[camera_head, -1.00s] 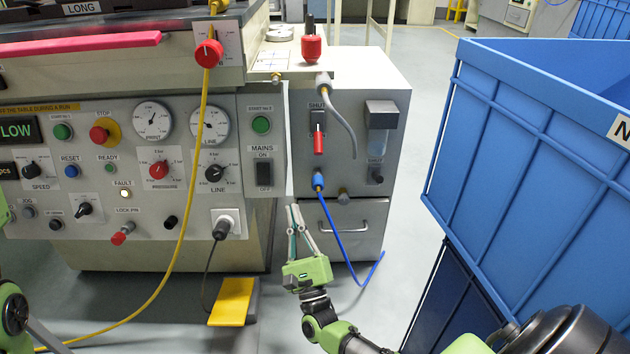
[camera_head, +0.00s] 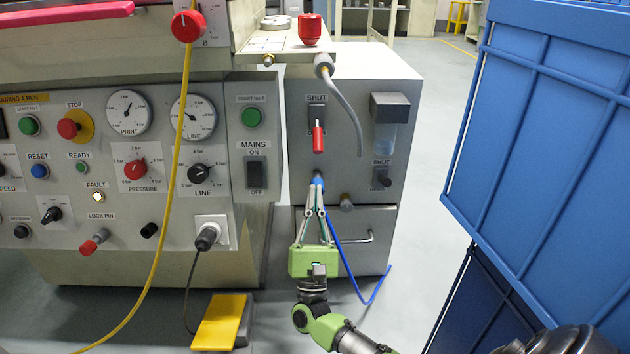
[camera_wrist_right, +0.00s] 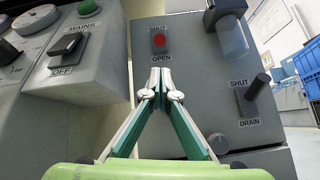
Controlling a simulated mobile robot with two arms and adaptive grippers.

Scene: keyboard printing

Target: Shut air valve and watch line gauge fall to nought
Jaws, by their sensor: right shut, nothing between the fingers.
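The air valve's red lever (camera_head: 318,137) hangs straight down on the grey cabinet, below the SHUT label and at the OPEN end. In the right wrist view the red lever (camera_wrist_right: 159,41) shows nearly end-on, just above my fingertips. My right gripper (camera_head: 316,186) is shut and empty, below the lever and apart from it. In the head view its fingertips overlap the blue hose fitting (camera_head: 318,180); I cannot tell whether they touch. The LINE gauge (camera_head: 193,117) on the left panel has its needle pointing up-left, off its lower end. My left gripper is not in view.
A drain valve (camera_head: 382,179) and a bowl filter (camera_head: 388,125) sit right of the lever. A blue hose (camera_head: 358,299) hangs below my gripper. A grey hose (camera_head: 350,115) curves above right. Blue crates (camera_head: 545,130) stand at the right. A yellow pedal (camera_head: 218,322) lies on the floor.

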